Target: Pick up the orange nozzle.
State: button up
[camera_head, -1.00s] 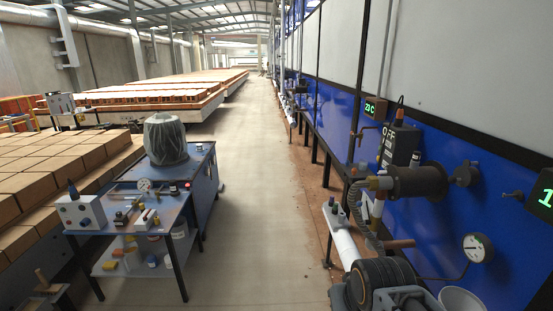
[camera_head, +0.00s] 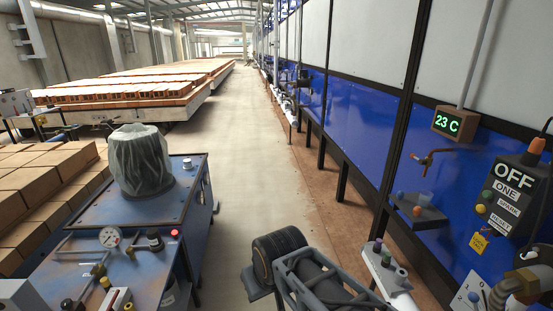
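I cannot single out the orange nozzle with certainty. A small orange-brown piece (camera_head: 417,211) sits on a dark wall shelf (camera_head: 432,222), beside a small blue piece (camera_head: 400,195). It is too small to tell its shape. An orange cap (camera_head: 536,146) stands on top of the black control box at the right edge. Dark and grey parts that look like my arm fill the bottom centre, left of the wall. The fingers of my gripper cannot be seen.
A white ledge (camera_head: 404,300) with small coloured cylinders runs along the wall at lower right. A black control box (camera_head: 510,200) and a copper-coloured valve (camera_head: 426,160) are on the blue wall. A blue cart (camera_head: 110,265) stands at left. The aisle floor (camera_head: 235,150) between is clear.

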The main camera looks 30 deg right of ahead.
aim_at(417, 211)
jog(key=z, duration=0.55)
jog(key=i, duration=1.4)
jog(key=z, duration=1.45)
jog(key=i, duration=0.55)
jog(key=z, duration=0.25)
